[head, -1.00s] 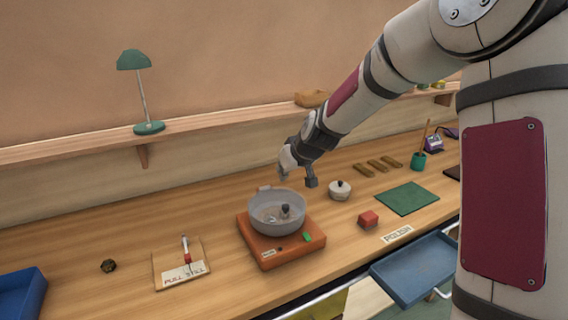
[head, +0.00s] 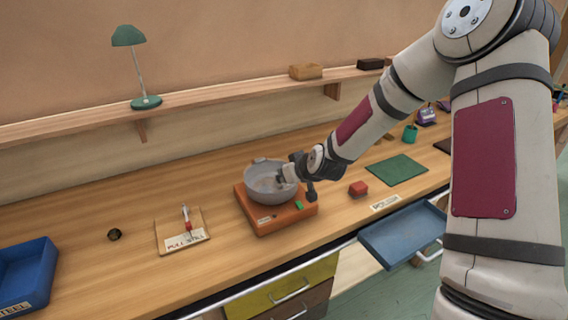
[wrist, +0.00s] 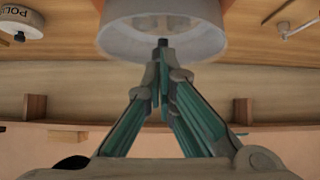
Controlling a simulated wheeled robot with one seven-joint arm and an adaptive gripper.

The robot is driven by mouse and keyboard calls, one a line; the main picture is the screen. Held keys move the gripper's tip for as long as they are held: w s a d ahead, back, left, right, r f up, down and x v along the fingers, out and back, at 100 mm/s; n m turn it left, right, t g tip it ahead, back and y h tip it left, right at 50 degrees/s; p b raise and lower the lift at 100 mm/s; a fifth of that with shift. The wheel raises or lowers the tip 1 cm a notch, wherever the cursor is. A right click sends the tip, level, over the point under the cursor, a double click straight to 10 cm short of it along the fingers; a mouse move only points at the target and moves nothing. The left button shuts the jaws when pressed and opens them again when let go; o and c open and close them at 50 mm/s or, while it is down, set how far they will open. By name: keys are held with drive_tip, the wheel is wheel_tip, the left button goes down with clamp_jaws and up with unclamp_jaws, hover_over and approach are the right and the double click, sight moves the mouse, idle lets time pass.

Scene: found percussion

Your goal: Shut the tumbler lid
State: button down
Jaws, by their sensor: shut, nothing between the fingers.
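The tumbler is a round grey bowl (head: 262,187) on an orange base (head: 272,219) with a small label and a green button (head: 299,205). The bowl looks open at the top, with a small tab at its back rim; I cannot make out a separate lid. My gripper (head: 281,180) is at the bowl's right side, over the rim, and hides part of the inside. In the wrist view my closed fingertips (wrist: 162,44) overlap the pale bowl (wrist: 203,40); I cannot tell whether they touch it. The fingers hold nothing.
A pull-still board (head: 183,232) and a blue tray (head: 24,275) are to the left. A shelf (head: 215,97) with a green lamp (head: 133,70) runs behind.

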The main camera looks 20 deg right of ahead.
drive_tip(key=shift+s+f, duration=0.2)
drive_tip(key=shift+f, duration=0.7)
wheel_tip(320, 180, up, 4)
drive_tip(key=p, duration=0.2)
drive_tip(key=s+d+f+b, duration=0.1)
drive_tip(key=s+d+f, duration=0.1)
drive_tip(key=s+f, duration=0.5)
drive_tip(key=s+r+g+h, duration=0.1)
drive_tip(key=s+r, duration=0.6)
drive_tip(key=r, duration=0.2)
drive_tip(key=s+r+g+h, duration=0.2)
drive_tip(key=s+r, duration=0.4)
drive_tip(key=r, duration=0.4)
drive_tip(key=s+a+r+m, duration=0.1)
drive_tip(key=s+r, duration=0.2)
drive_tip(key=s, duration=0.3)
drive_tip(key=s+a+r, duration=0.1)
drive_tip(key=s+r, duration=0.2)
drive_tip(key=s, duration=0.3)
drive_tip(key=s+a+r+m+g+y, duration=0.1)
drive_tip(key=s+r, duration=0.2)
drive_tip(key=s, duration=0.4)
drive_tip(key=shift+m, duration=0.3)
